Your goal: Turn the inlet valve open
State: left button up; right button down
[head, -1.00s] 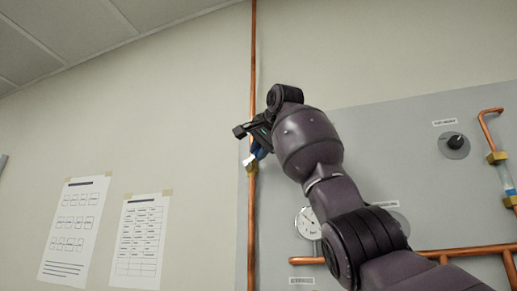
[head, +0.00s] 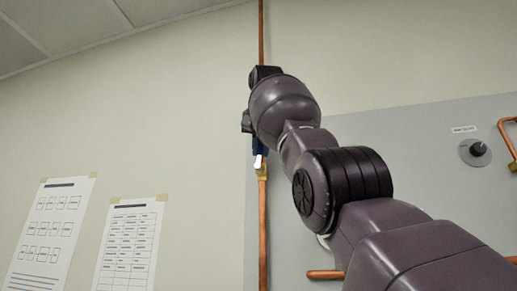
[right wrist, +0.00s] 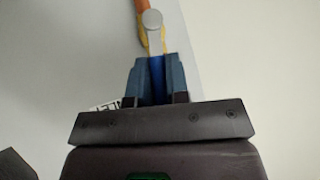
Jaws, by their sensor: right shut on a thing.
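The inlet valve has a brass body (head: 262,172) on the vertical copper pipe (head: 262,225). Its lever has a pale metal end (head: 258,161) and a blue grip (head: 259,145). In the head view the lever points up, roughly along the pipe. My right gripper (right wrist: 157,66) is shut on the blue grip, which shows between its fingers in the right wrist view (right wrist: 157,79). The metal lever end (right wrist: 153,35) and brass (right wrist: 144,34) lie just beyond the fingertips. In the head view my right wrist hides most of the gripper. My left gripper is out of view.
A grey panel (head: 420,120) with a black knob (head: 478,149) stands behind my right arm. Another copper pipe (head: 325,275) runs low behind the arm. Two paper sheets (head: 48,235) (head: 130,245) hang on the wall at left.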

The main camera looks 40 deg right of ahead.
jog(key=shift+w+a, duration=0.1)
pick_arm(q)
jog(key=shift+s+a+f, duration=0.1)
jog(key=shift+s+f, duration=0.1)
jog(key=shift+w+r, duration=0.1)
pick_arm(e)
jog(key=c, duration=1.1)
grip_release()
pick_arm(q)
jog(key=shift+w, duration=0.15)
pick_arm(e)
jog(key=shift+r, duration=0.1)
jog(key=shift+s+a+r, duration=0.3)
jog(key=shift+s, duration=0.15)
pick_arm(q)
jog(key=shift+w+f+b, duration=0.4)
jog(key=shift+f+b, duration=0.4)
jog(key=shift+b, duration=0.5)
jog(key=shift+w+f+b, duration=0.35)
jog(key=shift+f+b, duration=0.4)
jog(key=shift+b, duration=0.55)
pick_arm(e)
jog(key=s+a, duration=0.6)
jog(key=s, duration=0.4)
